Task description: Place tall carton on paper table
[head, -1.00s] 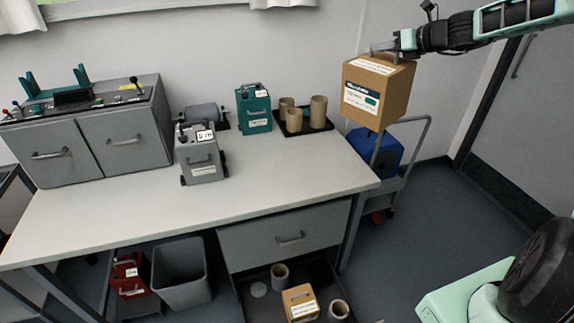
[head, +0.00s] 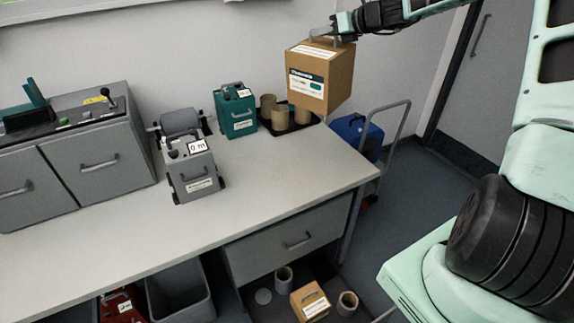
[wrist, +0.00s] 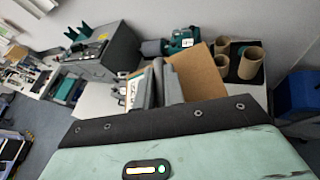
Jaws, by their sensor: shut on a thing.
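The tall carton (head: 325,75) is a brown box with a white label and a grey handle on top. My gripper (head: 322,32) is shut on its handle and holds it up, roughly upright, at the back right of the table. In the wrist view my gripper (wrist: 160,85) has its fingers together, with the brown carton (wrist: 200,72) just beyond them. The table (head: 255,185) has a pale top and a grey drawer below. The gap between carton and tabletop is hard to judge; the carton partly covers the cardboard tubes in the head view.
Cardboard tubes (head: 279,117) stand on a black tray at the back right. A teal case (head: 236,112) and a grey machine (head: 190,170) stand on the table, with a grey cabinet (head: 75,165) at left. The front middle is clear. A blue case (head: 352,132) sits on a trolley.

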